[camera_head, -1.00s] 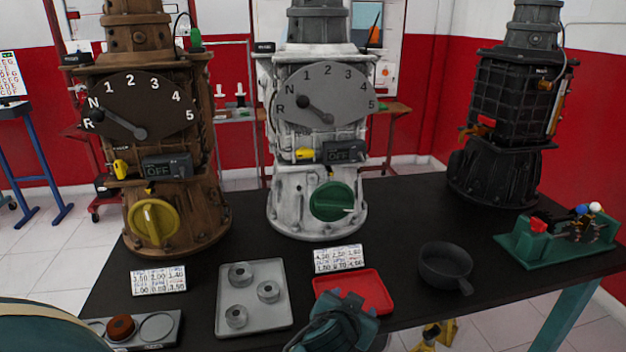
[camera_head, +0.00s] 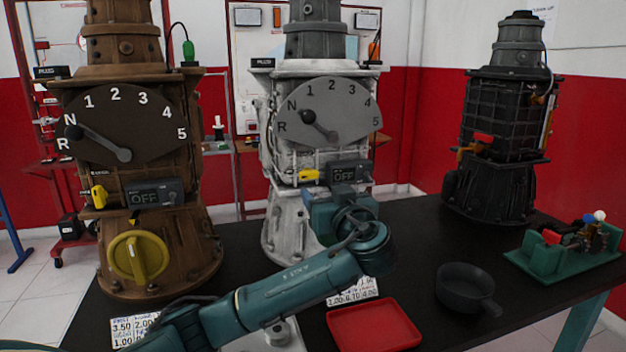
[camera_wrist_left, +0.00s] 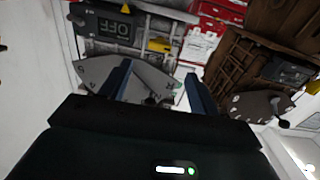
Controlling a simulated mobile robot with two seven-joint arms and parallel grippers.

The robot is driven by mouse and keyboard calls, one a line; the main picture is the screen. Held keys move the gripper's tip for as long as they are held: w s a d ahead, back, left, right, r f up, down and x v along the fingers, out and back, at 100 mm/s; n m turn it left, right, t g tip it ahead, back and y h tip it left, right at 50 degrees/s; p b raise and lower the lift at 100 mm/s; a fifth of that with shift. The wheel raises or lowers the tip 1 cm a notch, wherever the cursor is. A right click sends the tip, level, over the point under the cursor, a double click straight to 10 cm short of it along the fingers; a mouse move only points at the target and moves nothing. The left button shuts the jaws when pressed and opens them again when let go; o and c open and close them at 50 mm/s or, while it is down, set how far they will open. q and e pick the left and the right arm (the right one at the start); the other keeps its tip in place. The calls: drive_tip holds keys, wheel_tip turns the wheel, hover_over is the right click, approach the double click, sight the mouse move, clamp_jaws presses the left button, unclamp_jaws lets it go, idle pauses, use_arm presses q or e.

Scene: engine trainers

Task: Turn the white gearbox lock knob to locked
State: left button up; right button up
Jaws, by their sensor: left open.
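The white gearbox (camera_head: 290,205) stands on the black table, with its numbered gear dial and OFF box. My left arm and gripper (camera_head: 338,208) are in front of its lower part. The green lock knob, seen earlier low on its front, is hidden behind my gripper. In the left wrist view the picture is turned roughly upside down: my left gripper (camera_wrist_left: 157,72) is open and empty. Its two fingers overlap the view of the white gearbox's dial (camera_wrist_left: 145,75), with the OFF box (camera_wrist_left: 110,25) above left; the knob is not visible there. My right gripper is not in view.
A brown gearbox (camera_head: 185,240) with a yellow knob (camera_head: 138,258) stands left; a black gearbox (camera_head: 495,150) stands right. A red tray (camera_head: 375,325), a black pan (camera_head: 465,286) and a green fixture (camera_head: 560,258) lie on the table. My forearm crosses the front.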

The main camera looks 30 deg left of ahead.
sight(310, 177)
use_arm(q)
drive_tip(key=x, duration=1)
drive_tip(key=shift+d+p, duration=0.1)
drive_tip(key=shift+p, duration=0.2)
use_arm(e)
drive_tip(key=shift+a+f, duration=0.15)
use_arm(q)
drive_tip(key=shift+f, duration=0.1)
drive_tip(key=c, duration=1)
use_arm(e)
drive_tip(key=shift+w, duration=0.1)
